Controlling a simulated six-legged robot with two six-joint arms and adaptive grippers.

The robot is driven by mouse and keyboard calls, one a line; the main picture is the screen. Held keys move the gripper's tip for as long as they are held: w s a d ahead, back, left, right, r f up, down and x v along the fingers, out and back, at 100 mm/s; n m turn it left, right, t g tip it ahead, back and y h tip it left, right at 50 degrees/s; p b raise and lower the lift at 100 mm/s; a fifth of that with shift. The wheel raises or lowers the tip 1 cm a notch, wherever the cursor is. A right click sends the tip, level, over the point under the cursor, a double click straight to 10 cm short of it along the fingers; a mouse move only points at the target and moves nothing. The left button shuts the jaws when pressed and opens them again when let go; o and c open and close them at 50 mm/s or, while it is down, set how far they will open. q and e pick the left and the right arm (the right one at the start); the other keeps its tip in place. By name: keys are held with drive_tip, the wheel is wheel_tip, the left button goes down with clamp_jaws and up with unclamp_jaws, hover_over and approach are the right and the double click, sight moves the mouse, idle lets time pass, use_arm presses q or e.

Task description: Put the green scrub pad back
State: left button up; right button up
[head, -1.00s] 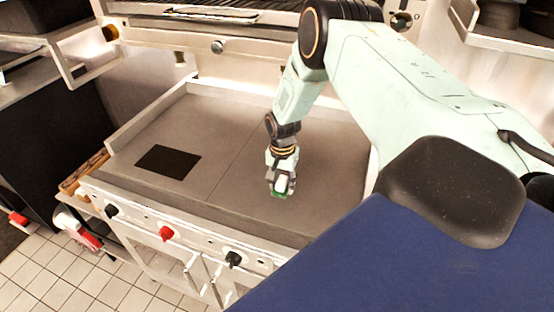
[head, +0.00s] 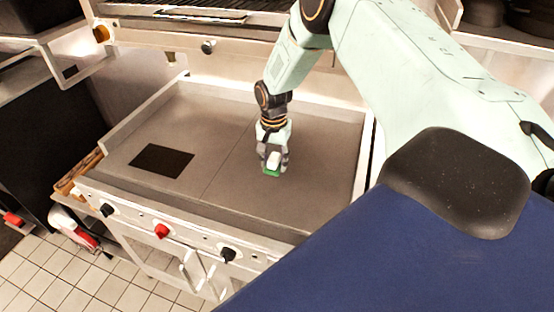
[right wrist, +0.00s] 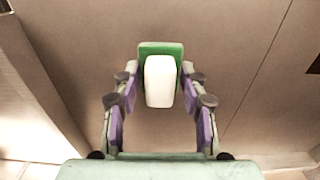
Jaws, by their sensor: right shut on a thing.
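The green scrub pad (head: 271,173) has a white grip block on top of its green base. My right gripper (head: 273,161) is shut on the white block over the grey griddle plate (head: 310,175). The right wrist view shows the pad (right wrist: 175,48) between the two purple-lined fingers of the gripper (right wrist: 160,90). I cannot tell whether the pad touches the plate or hangs just above it. A dark rectangle (head: 162,161) lies flat on the left part of the plate. My left gripper is not in view.
A raised metal rim (head: 145,112) bounds the plate at left and back. Black and red knobs (head: 162,231) line the front panel. A shelf and grill (head: 200,15) stand behind. The plate between pad and dark rectangle is clear.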

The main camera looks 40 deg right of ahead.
drive_tip(key=shift+s+r, duration=0.2)
drive_tip(key=shift+w+f, duration=0.1)
drive_tip(key=shift+w, duration=0.05)
